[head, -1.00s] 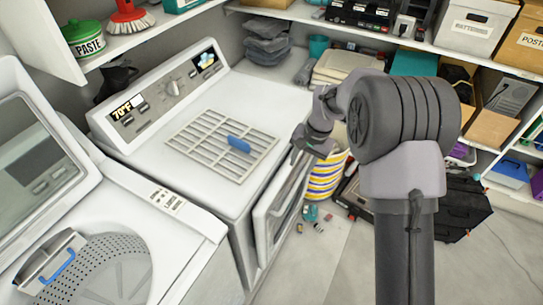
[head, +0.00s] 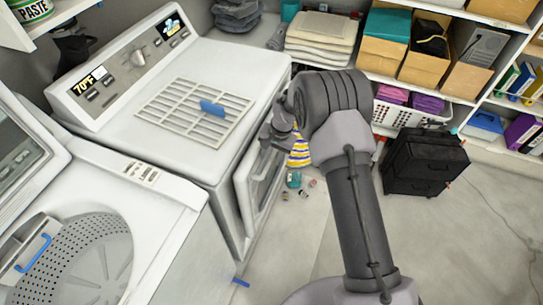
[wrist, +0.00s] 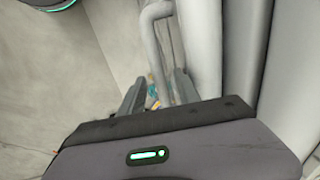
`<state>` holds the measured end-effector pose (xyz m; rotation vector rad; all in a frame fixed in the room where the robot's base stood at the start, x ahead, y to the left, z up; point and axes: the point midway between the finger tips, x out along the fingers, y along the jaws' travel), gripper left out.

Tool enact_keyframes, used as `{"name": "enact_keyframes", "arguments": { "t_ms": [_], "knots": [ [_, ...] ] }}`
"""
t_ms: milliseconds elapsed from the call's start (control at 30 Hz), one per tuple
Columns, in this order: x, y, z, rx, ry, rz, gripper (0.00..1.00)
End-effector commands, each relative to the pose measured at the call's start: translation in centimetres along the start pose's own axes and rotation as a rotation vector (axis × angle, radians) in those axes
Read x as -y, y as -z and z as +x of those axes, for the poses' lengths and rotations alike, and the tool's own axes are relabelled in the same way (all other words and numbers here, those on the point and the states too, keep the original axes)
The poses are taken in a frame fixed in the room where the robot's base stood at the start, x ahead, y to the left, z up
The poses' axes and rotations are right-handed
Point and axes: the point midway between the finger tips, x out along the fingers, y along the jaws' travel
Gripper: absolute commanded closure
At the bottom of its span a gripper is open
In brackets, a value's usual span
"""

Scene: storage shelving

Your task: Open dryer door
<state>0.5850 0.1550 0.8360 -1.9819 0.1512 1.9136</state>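The white dryer (head: 190,62) stands left of centre in the head view, with a control panel and a vent grille on top. Its front door (head: 250,190) stands slightly out from the body and looks a little ajar. My gripper (head: 273,138) is at the door's far upper edge, and my arm partly hides that side. In the wrist view, my gripper's two fingers (wrist: 160,92) are spread apart. A pale curved bar (wrist: 148,45), apparently part of the door, runs down between or just beyond them. Contact cannot be told.
An open washer (head: 170,190) stands left of the dryer. A striped yellow container (head: 299,152) and small loose items (head: 294,180) are on the floor beyond the door. A black drawer unit (head: 425,160) stands at right by the shelves. The floor at front right is clear.

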Motion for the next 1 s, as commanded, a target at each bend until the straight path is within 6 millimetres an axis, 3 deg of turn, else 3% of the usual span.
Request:
{"name": "enact_keyframes", "arguments": {
  "t_ms": [100, 300, 333, 1000],
  "knots": [
    [0.00, 0.00, -0.04, 0.000, 0.000, 0.000, 0.61],
    [-0.01, 0.00, -0.05, 0.000, 0.000, 0.000, 0.98],
    [-0.01, 0.00, -0.05, 0.000, 0.000, 0.000, 1.00],
    [-0.02, -0.01, -0.05, 0.001, 0.000, 0.000, 1.00]
  ]
}}
